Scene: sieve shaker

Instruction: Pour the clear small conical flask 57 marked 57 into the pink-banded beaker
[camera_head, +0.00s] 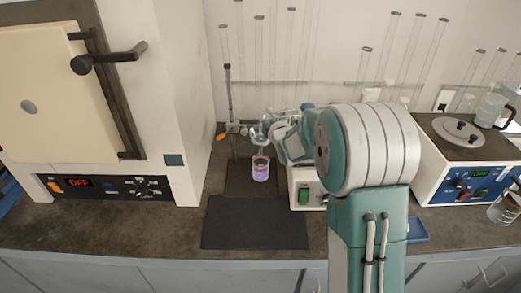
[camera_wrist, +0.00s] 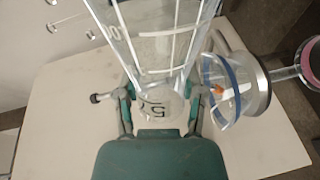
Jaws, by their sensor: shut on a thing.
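My gripper (camera_wrist: 160,108) is shut on the clear conical flask (camera_wrist: 158,62), with a finger on each side of it in the wrist view. A pink-rimmed glass (camera_wrist: 310,60) at the wrist view's right edge may be the same beaker.
A retort stand (camera_head: 229,100) with an orange-tipped clamp stands close behind the beaker. A furnace (camera_head: 85,120) is at left, a hotplate device (camera_head: 465,165) at right. A blue-rimmed glass vessel (camera_wrist: 228,100) sits beside the flask. The front dark mat (camera_head: 255,222) is clear.

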